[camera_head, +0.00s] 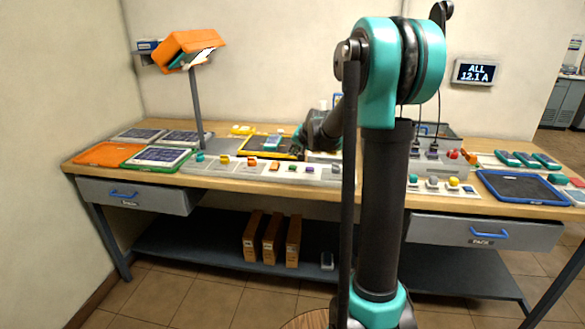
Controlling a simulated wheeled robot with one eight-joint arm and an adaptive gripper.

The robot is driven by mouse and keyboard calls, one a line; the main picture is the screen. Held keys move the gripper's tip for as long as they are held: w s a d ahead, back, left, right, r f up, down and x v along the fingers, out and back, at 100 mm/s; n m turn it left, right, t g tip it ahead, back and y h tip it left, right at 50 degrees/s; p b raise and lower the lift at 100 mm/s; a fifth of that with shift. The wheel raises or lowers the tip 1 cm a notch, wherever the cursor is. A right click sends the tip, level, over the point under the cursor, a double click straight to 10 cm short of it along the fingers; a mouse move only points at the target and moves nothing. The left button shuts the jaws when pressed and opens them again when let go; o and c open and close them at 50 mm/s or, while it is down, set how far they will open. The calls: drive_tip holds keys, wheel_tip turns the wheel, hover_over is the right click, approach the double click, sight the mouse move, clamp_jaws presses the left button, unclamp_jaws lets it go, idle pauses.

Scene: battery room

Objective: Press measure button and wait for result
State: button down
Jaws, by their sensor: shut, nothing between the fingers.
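My gripper (299,149) is small and dark above the bench, just behind the grey strip with coloured buttons; its fingers are shut and hold nothing. The grey strip (228,168) bears teal, orange, red, green and purple buttons along the bench front. I cannot tell which one is the measure button, or whether the fingers touch anything. A yellow-rimmed dark tray (255,152) lies beside the gripper with a small teal-and-white device (273,142) on it. A wall display (475,72) reads "ALL 12.1 A". My arm hides part of the bench middle.
An orange-hooded post (197,105) rises at the left of the wooden bench. Flat panels and an orange mat (103,153) lie at left. A blue-rimmed tray (525,187) and teal items (527,159) lie at right. Brown boxes (272,240) stand on the lower shelf.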

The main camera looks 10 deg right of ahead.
sight(294, 167)
drive_tip(key=shift+f, duration=1.55)
drive_tip(key=shift+f, duration=0.15)
drive_tip(key=shift+f, duration=0.25)
drive_tip(key=shift+f, duration=0.4)
idle(0.8)
drive_tip(key=shift+r, duration=0.8)
drive_tip(key=shift+r, duration=2.55)
